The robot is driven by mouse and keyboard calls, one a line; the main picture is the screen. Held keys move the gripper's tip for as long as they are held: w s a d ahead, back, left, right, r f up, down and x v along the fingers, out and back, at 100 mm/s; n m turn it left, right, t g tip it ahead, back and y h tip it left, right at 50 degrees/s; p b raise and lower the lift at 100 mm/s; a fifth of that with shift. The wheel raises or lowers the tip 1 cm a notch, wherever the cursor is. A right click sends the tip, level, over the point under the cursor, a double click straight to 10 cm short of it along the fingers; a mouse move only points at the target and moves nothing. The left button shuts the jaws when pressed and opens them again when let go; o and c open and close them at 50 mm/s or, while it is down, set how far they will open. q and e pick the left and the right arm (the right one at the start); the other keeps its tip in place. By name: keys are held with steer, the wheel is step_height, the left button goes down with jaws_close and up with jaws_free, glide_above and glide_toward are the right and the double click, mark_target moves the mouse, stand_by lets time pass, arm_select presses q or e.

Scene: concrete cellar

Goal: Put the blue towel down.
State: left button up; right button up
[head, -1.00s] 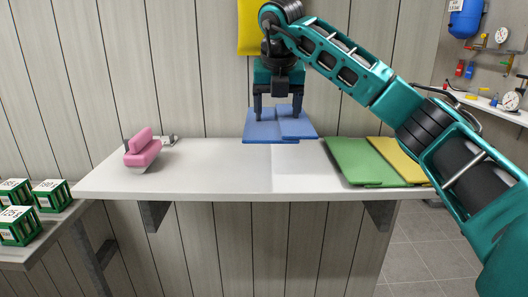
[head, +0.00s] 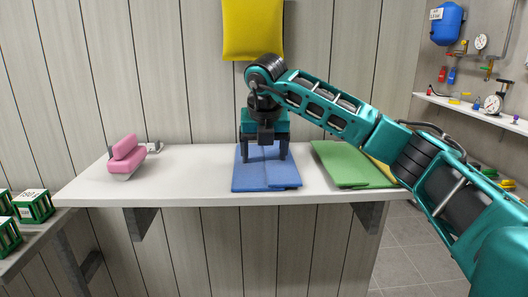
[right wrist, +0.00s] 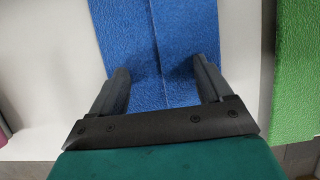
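The blue towel (head: 265,177) is folded and lies flat at the middle of the pale shelf (head: 200,190), or just above it; I cannot tell whether it fully rests there. Its near edge is close to the shelf's front edge. My right gripper (head: 264,158) points down over the towel's far part, its fingers set wide on either side. The fingertips are partly hidden against the cloth. My left gripper is not in view.
A green towel (head: 345,165) lies to the right, with a yellow one (head: 380,172) beside it, partly hidden by my arm. A pink object (head: 125,155) stands at the left. The shelf between it and the blue towel is clear. A panelled wall stands behind.

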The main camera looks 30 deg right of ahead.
steer(key=o, duration=0.3)
steer(key=shift+o, duration=0.2)
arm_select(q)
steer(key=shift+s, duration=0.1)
arm_select(e)
steer(key=shift+r, duration=0.25)
arm_select(q)
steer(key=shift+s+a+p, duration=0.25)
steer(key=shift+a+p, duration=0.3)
steer(key=shift+p, duration=0.3)
arm_select(e)
steer(key=v, duration=1.1)
steer(key=shift+s+r, duration=0.15)
steer(key=shift+r, duration=0.1)
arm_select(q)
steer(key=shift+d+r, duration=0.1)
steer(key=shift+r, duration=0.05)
arm_select(e)
steer(key=shift+a, duration=0.15)
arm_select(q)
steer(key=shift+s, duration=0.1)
